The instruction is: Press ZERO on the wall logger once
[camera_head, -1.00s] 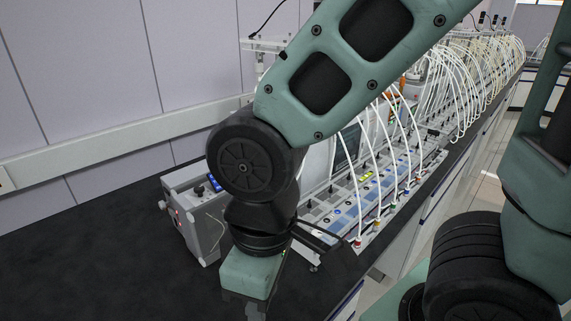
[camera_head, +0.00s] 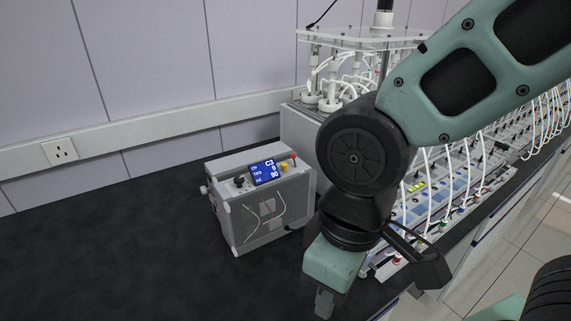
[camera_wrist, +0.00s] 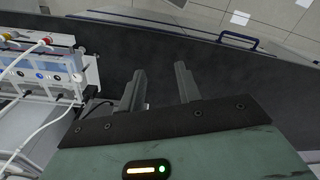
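No logger mounted on the wall shows in either view. A grey box device (camera_head: 240,222) stands on the black bench at the middle of the head view. It has a blue display (camera_head: 265,172) with white characters, and small red and yellow knobs on top. I see no readable ZERO label. My gripper (camera_head: 325,303) points down over the bench, to the right of and nearer than the box, apart from it. In the wrist view my gripper (camera_wrist: 160,82) has its two fingers apart with nothing between them.
The black bench (camera_head: 110,255) is bare at the left. A wall socket (camera_head: 60,151) sits in the trunking. At the right, rows of reactor units with white tubes (camera_head: 440,185) stand close behind my arm. In the wrist view, tubing and a connector panel (camera_wrist: 45,78) lie left of the fingers.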

